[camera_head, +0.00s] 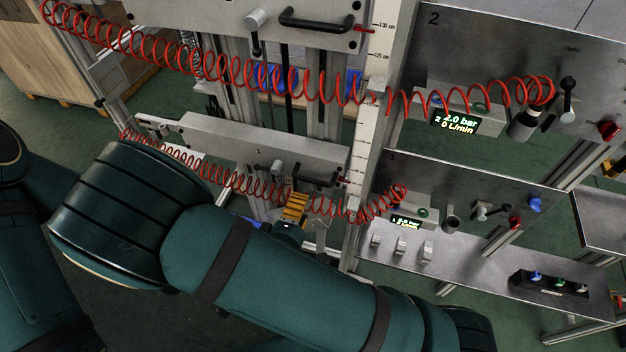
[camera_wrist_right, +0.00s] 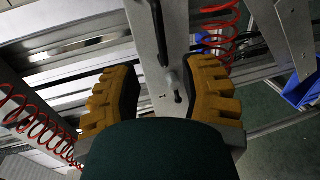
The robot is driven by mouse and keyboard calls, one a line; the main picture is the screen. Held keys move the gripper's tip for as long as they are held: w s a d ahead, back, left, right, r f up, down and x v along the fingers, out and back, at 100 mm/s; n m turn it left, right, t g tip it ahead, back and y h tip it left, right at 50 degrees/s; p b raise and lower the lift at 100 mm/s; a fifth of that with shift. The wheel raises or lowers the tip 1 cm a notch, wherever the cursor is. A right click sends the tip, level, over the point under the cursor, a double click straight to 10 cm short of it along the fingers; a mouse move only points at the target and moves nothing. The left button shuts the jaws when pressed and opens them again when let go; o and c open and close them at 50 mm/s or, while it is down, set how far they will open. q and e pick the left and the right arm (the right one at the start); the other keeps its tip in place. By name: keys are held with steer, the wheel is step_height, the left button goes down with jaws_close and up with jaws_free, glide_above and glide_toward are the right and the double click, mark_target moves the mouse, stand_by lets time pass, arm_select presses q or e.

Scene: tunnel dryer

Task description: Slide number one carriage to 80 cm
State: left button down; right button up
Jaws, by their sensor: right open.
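The number one carriage (camera_head: 262,148) is a grey plate marked 1 on the lower level, with a black bar handle (camera_head: 316,180), a small clamp lever (camera_head: 277,168) and a red pointer beside an upright scale (camera_head: 358,165). The reading at the pointer is too small to tell. My right gripper (camera_head: 295,208) has yellow ribbed fingers, just below the carriage plate. In the right wrist view the gripper (camera_wrist_right: 160,92) is open and empty. The plate (camera_wrist_right: 143,35) with its lever (camera_wrist_right: 173,82) shows between and beyond the fingers. Contact cannot be told. My left gripper is out of view.
A second carriage (camera_head: 215,15) with its own handle is above. Red coiled hoses (camera_head: 230,75) cross in front of both levels. Panels with displays (camera_head: 455,122) and valves stand to the right. A blue bin (camera_wrist_right: 300,88) shows in the right wrist view.

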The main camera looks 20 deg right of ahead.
mark_target(313, 181)
steer(key=b+x, duration=0.1)
steer(key=x, duration=0.9)
steer(key=shift+w+d+f, duration=0.15)
steer(key=shift+w, duration=0.1)
jaws_close()
